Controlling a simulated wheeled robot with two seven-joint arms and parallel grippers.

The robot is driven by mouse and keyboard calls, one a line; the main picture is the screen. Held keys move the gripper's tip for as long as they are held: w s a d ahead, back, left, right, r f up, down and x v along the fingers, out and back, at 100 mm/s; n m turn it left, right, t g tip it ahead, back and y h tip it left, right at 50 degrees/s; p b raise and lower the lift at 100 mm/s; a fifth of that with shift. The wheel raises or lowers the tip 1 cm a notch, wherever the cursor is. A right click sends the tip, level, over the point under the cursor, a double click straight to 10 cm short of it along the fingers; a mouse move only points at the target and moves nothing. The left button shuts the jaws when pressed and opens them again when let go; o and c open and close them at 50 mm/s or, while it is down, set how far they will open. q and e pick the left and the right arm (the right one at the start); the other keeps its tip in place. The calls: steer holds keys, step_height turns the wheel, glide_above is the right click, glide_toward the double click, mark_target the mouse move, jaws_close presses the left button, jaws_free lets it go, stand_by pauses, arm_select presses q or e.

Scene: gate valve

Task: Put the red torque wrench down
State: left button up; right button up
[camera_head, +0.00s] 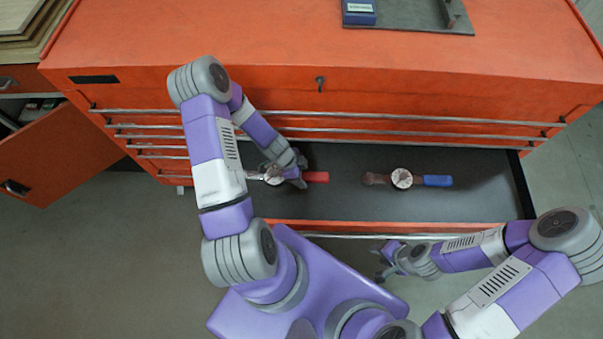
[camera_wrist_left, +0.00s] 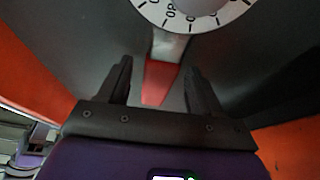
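The red torque wrench (camera_head: 317,177) lies in the open drawer (camera_head: 340,205), its round dial left of its red handle. In the left wrist view its red handle (camera_wrist_left: 158,84) lies between my left gripper's (camera_wrist_left: 160,72) two dark fingers, with a gap on each side. The dial is partly cut off at the top there. My left gripper (camera_head: 297,170) is low in the drawer in the head view and covers part of the wrench. My right gripper (camera_head: 383,262) is outside the drawer, in front of its edge; its fingers are too small to judge.
A blue-handled torque wrench (camera_head: 437,181) with a dial lies to the right in the same drawer, with bare drawer floor between the two. The orange cabinet (camera_head: 300,50) stands behind, with a grey tray (camera_head: 415,14) on top. An orange door (camera_head: 60,155) stands open at left.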

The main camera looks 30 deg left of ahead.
arm_select(q)
steer(key=shift+r, duration=0.3)
steer(key=p+v, duration=0.4)
steer(key=v, duration=0.7)
steer(key=shift+a+r, duration=0.15)
steer(key=shift+r, duration=0.15)
steer(key=shift+s, duration=0.15)
